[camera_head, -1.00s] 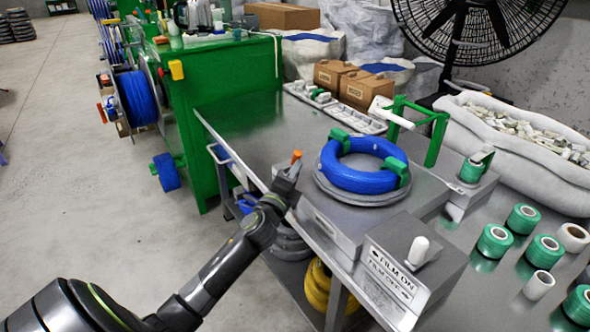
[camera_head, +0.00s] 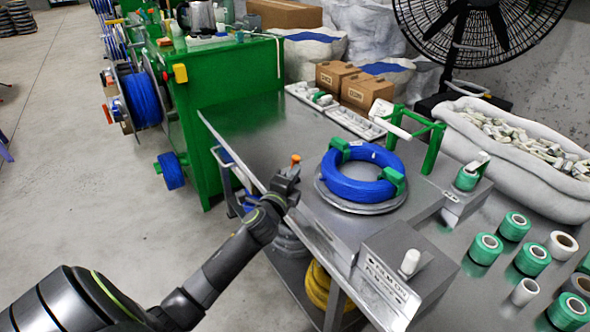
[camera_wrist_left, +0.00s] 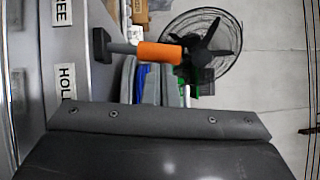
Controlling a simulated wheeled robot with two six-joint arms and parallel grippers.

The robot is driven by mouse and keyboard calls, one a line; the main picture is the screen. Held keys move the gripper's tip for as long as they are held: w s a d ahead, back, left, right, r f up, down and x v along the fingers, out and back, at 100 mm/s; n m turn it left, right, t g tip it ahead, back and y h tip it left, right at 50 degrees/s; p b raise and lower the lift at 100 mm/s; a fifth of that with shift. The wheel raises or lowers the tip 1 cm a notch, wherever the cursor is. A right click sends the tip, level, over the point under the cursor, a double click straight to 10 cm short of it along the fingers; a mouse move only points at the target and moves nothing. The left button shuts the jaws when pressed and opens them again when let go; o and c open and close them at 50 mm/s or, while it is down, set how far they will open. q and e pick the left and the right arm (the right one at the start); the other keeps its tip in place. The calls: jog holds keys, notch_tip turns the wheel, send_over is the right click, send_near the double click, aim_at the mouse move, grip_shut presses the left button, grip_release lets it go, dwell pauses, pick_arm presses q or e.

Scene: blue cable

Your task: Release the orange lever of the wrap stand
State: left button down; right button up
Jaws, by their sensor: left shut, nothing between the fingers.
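The orange lever (camera_head: 295,160) shows at the near left side of the wrap stand (camera_head: 345,226), just beyond my left gripper (camera_head: 288,178). In the left wrist view the lever (camera_wrist_left: 160,52) is an orange grip on a grey rod from a dark block. It lies in height between the partly cut-off upper label and the "HOL…" label (camera_wrist_left: 66,80). The jaw of my left gripper (camera_wrist_left: 160,118) is shut, empty, below the lever in that picture; whether they touch cannot be told. A blue cable coil (camera_head: 350,190) lies on the stand's round plate. My right gripper is out of view.
A grey film switch box (camera_head: 410,262) with a white knob stands right of the stand. Green and white rolls (camera_head: 488,247) stand at the right. A green frame (camera_head: 433,145) stands behind the coil. The table (camera_head: 255,125) is clear at its far left.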

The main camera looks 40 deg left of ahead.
pick_arm(q)
jog(key=shift+w+a+r+n+g+p, duration=0.15)
jog(key=shift+a+r+n+g+p, duration=0.35)
jog(key=shift+p, duration=1.25)
jog(key=p, duration=0.2)
jog(key=r+n+p, duration=0.1)
jog(key=p, duration=0.1)
jog(key=shift+w+a+g, duration=0.15)
jog(key=shift+a+g, duration=0.1)
jog(key=shift+g, duration=0.05)
jog(key=n+p, duration=0.1)
jog(key=p, duration=0.1)
jog(key=a+n+g+p, duration=0.1)
jog(key=p, duration=0.2)
jog(key=shift+w+a+h, duration=0.1)
jog(key=shift+w+h, duration=0.15)
jog(key=shift+h, duration=0.15)
jog(key=shift+a, duration=0.15)
jog(key=shift+w+a+f+p, duration=0.2)
jog(key=shift+a+p, duration=0.15)
jog(key=shift+p, duration=0.45)
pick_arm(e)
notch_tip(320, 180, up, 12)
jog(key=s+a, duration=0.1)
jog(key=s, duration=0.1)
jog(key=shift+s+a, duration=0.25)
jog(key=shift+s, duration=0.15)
